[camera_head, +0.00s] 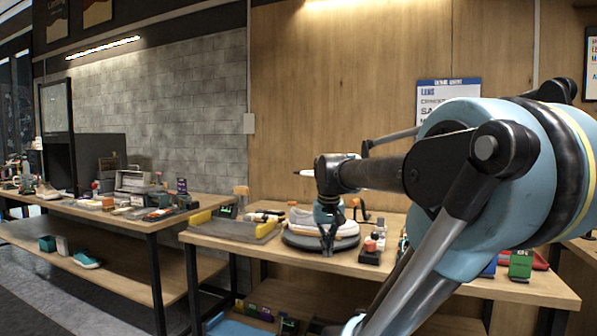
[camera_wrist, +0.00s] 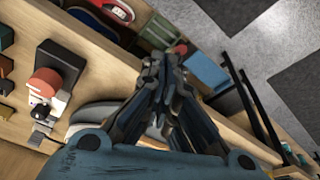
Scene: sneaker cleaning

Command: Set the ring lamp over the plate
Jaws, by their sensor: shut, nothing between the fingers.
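The plate (camera_head: 291,240) is a round dark disc on the middle bench, with a light-coloured sneaker (camera_head: 343,228) on it. My gripper (camera_head: 328,250) is shut and empty, pointing down in front of the sneaker at the plate's near side. I cannot tell whether it touches either. In the wrist view my gripper's closed fingers (camera_wrist: 174,68) hide part of the plate and shoe. A thin white piece (camera_head: 304,173) sticks out left of my wrist above the plate; it may be the ring lamp's edge. My arm hides much there, so I cannot tell the lamp's full position.
A black block with a red-topped piece (camera_head: 371,245) stands just right of the plate; it also shows in the wrist view (camera_wrist: 45,82). A grey tray with yellow ends (camera_head: 233,229) lies to the left. The left bench (camera_head: 140,222) is crowded with small items.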

